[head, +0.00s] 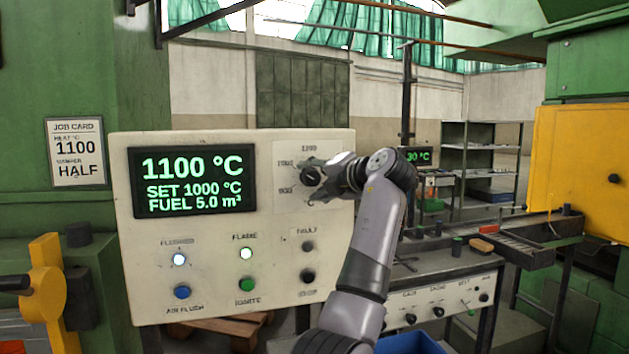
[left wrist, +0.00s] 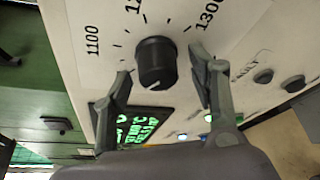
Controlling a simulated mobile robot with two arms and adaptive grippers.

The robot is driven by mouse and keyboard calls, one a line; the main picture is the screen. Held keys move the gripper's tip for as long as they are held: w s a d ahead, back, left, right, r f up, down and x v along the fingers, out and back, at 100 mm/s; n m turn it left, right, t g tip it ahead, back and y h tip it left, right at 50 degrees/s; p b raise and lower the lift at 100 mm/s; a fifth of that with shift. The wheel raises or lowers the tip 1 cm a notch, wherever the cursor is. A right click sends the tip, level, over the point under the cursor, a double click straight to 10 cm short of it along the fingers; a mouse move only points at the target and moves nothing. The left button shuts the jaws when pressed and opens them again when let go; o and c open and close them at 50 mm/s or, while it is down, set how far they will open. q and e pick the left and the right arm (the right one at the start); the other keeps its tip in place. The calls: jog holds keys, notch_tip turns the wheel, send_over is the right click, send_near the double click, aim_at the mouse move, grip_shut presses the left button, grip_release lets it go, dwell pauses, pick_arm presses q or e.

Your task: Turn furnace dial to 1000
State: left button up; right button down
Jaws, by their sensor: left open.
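The black furnace dial (head: 311,176) sits at the upper right of the pale control panel (head: 265,232), ringed by printed numbers. In the left wrist view the dial (left wrist: 156,62) has a white mark on its lower edge, with 1100 and 1300 printed around it. The display (head: 193,181) reads 1100 °C, SET 1000 °C and FUEL 5.0 m³. My left gripper (head: 322,176) is at the dial, its open fingers (left wrist: 162,88) on either side of the knob. Gaps show between fingers and knob. My right gripper is not in view.
Lit flushed (head: 179,259) and flame (head: 246,253) lamps sit below the display, above the air flush (head: 182,292) and ignite (head: 247,284) buttons. A job card (head: 76,151) reads 1100, HALF. A yellow valve handle (head: 44,290) is at left; a bench (head: 447,297) stands at right.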

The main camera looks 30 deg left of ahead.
pick_arm(q)
jog(key=v, duration=1.2)
